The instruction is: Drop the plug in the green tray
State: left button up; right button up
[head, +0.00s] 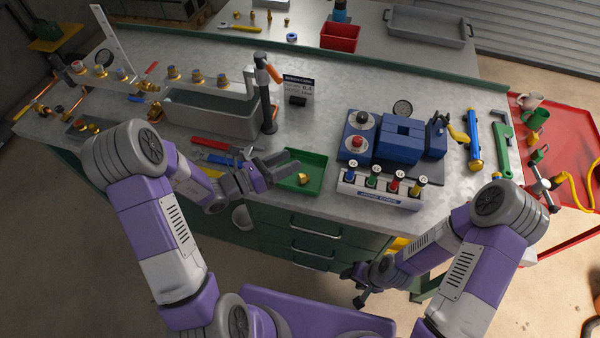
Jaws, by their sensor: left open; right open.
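The green tray (314,160) sits near the front edge of the workbench, in the middle of the head view. A small brass plug (302,179) lies inside the tray, towards its front. My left gripper (293,163) is over the left part of the tray, open, with nothing between its fingers. The plug is apart from the fingers, just in front of them. My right gripper (354,286) is in front of the bench, low and away from the tray. It is open and appears empty.
Blue equipment (402,138) and a rack of coloured-top bottles (380,197) stand right of the tray. A grey basin (210,113) with a dark tap post (268,110) is behind left. Red and blue hand tools (212,144) lie left of the tray.

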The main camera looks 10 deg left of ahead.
pick_arm(q)
jog(key=p+v, duration=0.1)
jog(key=v, duration=0.6)
jog(key=shift+s+a, duration=0.2)
jog(key=shift+a, duration=0.05)
